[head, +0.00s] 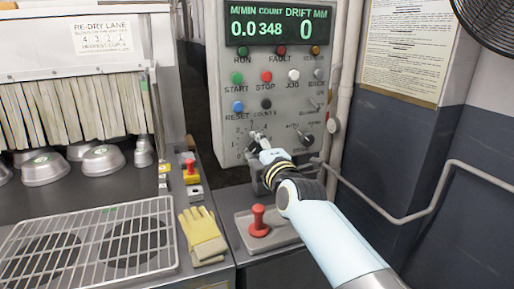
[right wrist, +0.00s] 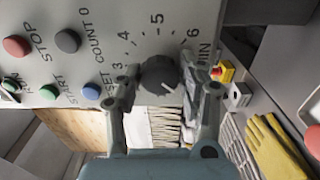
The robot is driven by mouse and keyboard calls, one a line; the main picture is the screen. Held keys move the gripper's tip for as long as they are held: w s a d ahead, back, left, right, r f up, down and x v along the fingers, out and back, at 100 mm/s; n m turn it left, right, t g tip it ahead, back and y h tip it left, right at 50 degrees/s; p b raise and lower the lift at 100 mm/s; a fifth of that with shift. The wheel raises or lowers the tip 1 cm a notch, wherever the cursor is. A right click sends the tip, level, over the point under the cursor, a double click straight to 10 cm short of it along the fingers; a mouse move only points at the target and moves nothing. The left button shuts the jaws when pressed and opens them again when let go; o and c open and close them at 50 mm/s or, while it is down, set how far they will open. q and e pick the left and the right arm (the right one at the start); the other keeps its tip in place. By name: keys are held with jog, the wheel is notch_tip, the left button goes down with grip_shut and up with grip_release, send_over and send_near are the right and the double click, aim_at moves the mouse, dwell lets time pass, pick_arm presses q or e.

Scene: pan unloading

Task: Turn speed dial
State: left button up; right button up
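The speed dial (right wrist: 160,75) is a round dark knob on the grey control panel (right wrist: 80,14), with the numbers 3 to 6 printed around it in the right wrist view. A small pale mark shows on its lower edge there. My right gripper (right wrist: 158,76) is at the panel with one finger on each side of the dial. The fingers look spread; whether either one touches the knob is unclear. In the head view the right gripper (head: 258,138) covers most of the dial. The display (head: 278,24) reads 0.0 M/MIN, count 348, drift 0. My left gripper is not in view.
Coloured buttons (head: 266,76) sit above the dial, and a selector knob (head: 305,138) is to its right. Below are a red mushroom-shaped knob (head: 258,221), yellow gloves (head: 202,236) and a wire rack (head: 95,240). A pipe (head: 343,95) runs beside the panel.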

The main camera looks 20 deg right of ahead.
jog(key=c, duration=0.6)
